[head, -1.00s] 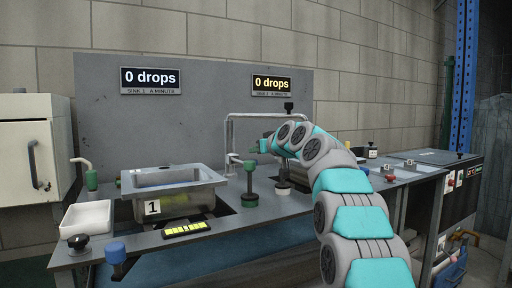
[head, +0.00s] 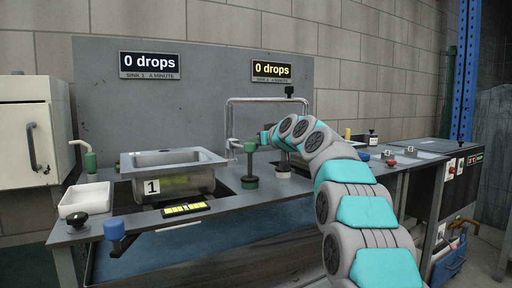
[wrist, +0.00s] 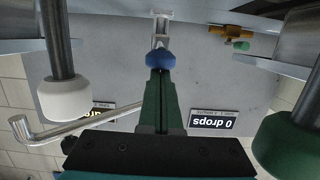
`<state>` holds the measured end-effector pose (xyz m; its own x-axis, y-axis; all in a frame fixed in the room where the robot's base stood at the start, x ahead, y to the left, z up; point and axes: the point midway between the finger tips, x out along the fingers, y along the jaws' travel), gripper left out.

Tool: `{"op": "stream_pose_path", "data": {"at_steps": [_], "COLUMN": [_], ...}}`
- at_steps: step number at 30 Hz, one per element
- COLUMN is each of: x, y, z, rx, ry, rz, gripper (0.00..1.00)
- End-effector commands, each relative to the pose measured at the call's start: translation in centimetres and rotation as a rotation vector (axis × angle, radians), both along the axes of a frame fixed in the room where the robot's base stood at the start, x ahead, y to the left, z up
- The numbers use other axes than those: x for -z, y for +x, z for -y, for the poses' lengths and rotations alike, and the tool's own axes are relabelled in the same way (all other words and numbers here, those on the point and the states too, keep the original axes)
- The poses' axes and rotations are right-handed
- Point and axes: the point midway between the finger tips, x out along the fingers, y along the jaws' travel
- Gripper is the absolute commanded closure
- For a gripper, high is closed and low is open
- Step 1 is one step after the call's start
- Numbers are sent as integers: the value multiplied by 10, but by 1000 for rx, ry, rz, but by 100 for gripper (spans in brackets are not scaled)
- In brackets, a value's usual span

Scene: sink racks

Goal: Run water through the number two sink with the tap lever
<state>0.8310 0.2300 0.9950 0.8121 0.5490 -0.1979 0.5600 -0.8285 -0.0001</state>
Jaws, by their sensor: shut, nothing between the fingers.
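My gripper (wrist: 162,105) is shut and empty, its green fingers pointing at a blue knob (wrist: 160,59) on a silver lever-like fitting (wrist: 161,28). The fingertips are at the knob; I cannot tell whether they touch it. In the head view my gripper (head: 263,137) is just right of a green-topped post (head: 250,165), and that blue knob is hidden. The silver pipe frame (head: 265,100) stands behind, under the yellow "0 drops" sink 2 display (head: 271,69). My arm hides most of sink two.
Sink 1 (head: 172,160) is left, under its white "0 drops" display (head: 149,65). In the wrist view a white-ended post (wrist: 63,98) and a green knob (wrist: 292,146) flank my gripper. A white tray (head: 86,199) and blue-topped knob (head: 115,228) are front left.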

Motion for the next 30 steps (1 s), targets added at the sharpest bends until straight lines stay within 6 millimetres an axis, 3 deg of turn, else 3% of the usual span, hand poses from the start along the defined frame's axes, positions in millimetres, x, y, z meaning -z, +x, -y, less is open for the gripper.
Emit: {"op": "stream_pose_path", "data": {"at_steps": [1,11,30], "x": [12,33,32], "y": [-1,-3,-4], "z": [0,3,3], "rx": [0,1,1], "ry": [7,36,34], "rz": [11,52,51], "gripper": [100,100,100]}}
